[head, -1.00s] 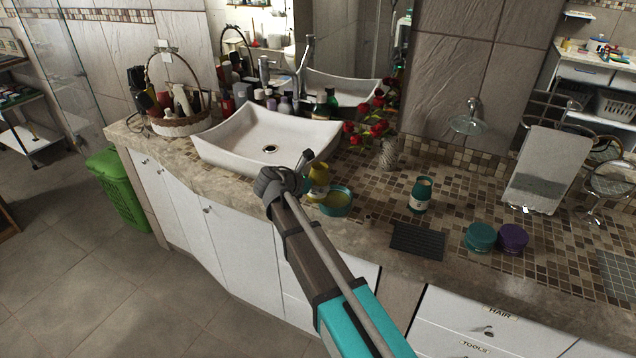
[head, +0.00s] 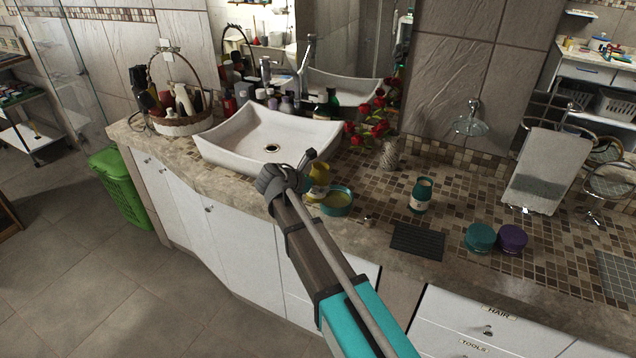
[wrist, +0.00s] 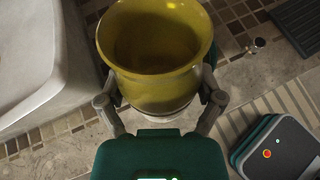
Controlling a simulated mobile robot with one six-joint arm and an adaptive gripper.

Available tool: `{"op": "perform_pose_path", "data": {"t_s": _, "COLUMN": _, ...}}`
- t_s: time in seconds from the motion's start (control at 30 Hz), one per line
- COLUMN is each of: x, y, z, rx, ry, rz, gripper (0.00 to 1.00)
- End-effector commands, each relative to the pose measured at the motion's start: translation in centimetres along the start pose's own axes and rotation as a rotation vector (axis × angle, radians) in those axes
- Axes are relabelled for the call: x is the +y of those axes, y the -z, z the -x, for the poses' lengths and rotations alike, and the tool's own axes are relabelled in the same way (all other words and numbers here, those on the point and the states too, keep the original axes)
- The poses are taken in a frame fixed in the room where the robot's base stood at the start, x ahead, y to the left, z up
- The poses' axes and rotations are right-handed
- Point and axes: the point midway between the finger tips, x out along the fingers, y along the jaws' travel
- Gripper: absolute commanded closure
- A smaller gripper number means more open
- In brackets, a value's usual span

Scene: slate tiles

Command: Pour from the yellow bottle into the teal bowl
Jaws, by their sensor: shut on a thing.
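The yellow bottle (head: 319,173) is over the counter, in front of the sink's right side. My gripper (head: 306,181) is shut on it. In the wrist view the bottle (wrist: 155,60) stands between the two fingers of my gripper (wrist: 160,92), its wide mouth toward the camera and its inside dark. I cannot tell its exact tilt. The teal bowl (head: 337,207) is on the tiled counter, just right of and below the bottle in the head view. A yellowish-green surface shows inside the bowl. The bottle and my gripper partly cover the bowl's left side.
The white sink (head: 225,150) is left of my gripper. Red flowers (head: 372,130) are behind.

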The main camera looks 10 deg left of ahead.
Motion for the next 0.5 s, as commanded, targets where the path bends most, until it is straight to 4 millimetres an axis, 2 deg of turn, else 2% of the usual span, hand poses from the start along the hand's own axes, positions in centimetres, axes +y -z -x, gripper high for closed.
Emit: {"op": "perform_pose_path", "data": {"t_s": 0.5, "x": 0.07, "y": -0.1, "z": 0.27, "rx": 0.032, "ry": -0.004, "rz": -0.01, "gripper": 0.76}}
